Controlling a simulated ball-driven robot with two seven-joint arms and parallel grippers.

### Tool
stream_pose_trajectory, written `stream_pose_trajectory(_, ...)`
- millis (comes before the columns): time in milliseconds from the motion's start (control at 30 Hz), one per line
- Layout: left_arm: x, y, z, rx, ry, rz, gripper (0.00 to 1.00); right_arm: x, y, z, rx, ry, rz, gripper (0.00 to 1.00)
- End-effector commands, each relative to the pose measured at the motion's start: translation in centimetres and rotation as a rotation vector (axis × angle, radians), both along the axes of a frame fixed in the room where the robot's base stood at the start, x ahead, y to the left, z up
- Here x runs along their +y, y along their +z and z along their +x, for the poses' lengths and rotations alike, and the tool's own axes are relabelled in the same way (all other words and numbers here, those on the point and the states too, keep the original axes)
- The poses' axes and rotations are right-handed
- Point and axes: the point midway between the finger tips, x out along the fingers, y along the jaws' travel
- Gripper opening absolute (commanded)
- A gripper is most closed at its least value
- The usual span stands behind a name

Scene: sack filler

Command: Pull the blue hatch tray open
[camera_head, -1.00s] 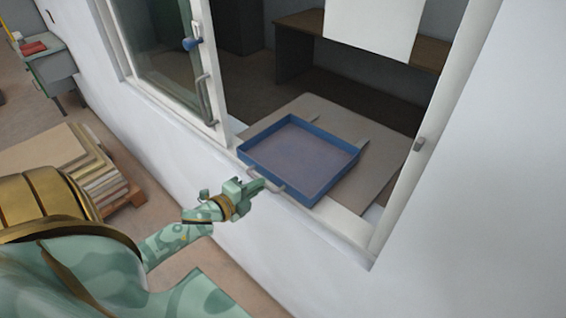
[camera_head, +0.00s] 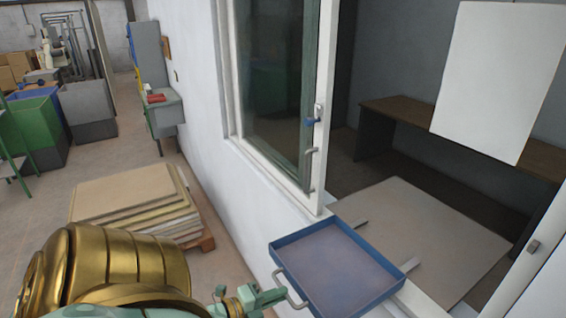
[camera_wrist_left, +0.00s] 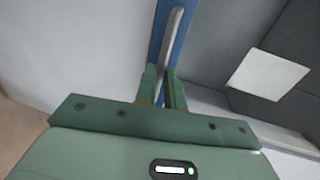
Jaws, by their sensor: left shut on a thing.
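The blue hatch tray (camera_head: 345,268) is a shallow, empty tray with blue walls. My left gripper (camera_head: 283,294) is shut on the tray's grey bar handle (camera_head: 290,290), at the tray's near left side. In the left wrist view the two green fingers (camera_wrist_left: 163,92) close around the handle (camera_wrist_left: 172,45), with the blue tray front (camera_wrist_left: 158,35) behind it. My right gripper is not in view.
The window sash (camera_head: 318,120) stands at the left of the opening. Beyond it lie a tan board (camera_head: 440,225) and a brown desk (camera_head: 400,112). A stack of boards on a pallet (camera_head: 135,200) stands on the floor at left. A white panel (camera_head: 495,75) hangs at upper right.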

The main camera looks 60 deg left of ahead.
Motion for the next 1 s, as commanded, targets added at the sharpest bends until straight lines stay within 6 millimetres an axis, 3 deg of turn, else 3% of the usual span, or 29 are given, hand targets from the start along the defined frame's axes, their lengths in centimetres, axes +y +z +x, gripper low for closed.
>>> stream_pose_trajectory(300, 0.0, -0.1, -0.1, 0.002, 0.0, 0.0, 0.0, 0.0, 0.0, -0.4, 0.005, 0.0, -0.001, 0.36)
stream_pose_trajectory(333, 0.0, -0.1, -0.1, 0.002, 0.0, 0.0, 0.16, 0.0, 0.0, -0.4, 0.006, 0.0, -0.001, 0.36)
stream_pose_trajectory(400, 0.0, -0.1, -0.1, 0.002, 0.0, 0.0, 0.33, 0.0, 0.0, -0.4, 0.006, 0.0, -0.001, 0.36)
stream_pose_trajectory(833, 0.0, 0.0, -0.2, 0.001, 0.0, 0.0, 0.33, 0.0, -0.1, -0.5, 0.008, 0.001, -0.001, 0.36)
stream_pose_trajectory(1000, 0.1, 0.3, -2.2, 0.003, 0.001, -0.001, 0.33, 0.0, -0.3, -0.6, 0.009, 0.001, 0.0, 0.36)
